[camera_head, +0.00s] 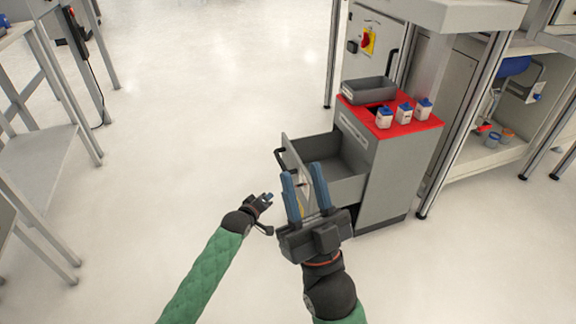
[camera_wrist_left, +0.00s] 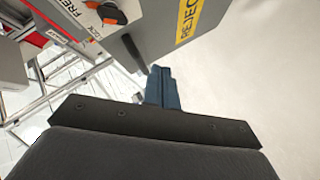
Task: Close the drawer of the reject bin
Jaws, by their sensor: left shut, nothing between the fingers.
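The grey reject bin (camera_head: 385,185) stands right of centre in the head view, with a red top. Its drawer (camera_head: 338,185) is pulled out to the left, and the inside that shows looks empty. A black handle (camera_head: 281,157) is on the drawer front (camera_head: 294,158). My left gripper (camera_head: 268,196) is shut and empty, low and left of the drawer front. In the left wrist view its blue fingers (camera_wrist_left: 162,75) point toward a grey panel with a yellow reject label (camera_wrist_left: 188,20); contact is unclear. My right gripper (camera_head: 303,171) is open and empty, overlapping the drawer in the picture.
A grey tray (camera_head: 368,90) and three small white bottles (camera_head: 404,112) stand on the bin's red top. A workbench with metal posts (camera_head: 465,120) is behind and right of the bin. Shelving (camera_head: 50,140) stands at the left. The floor (camera_head: 190,110) between is clear.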

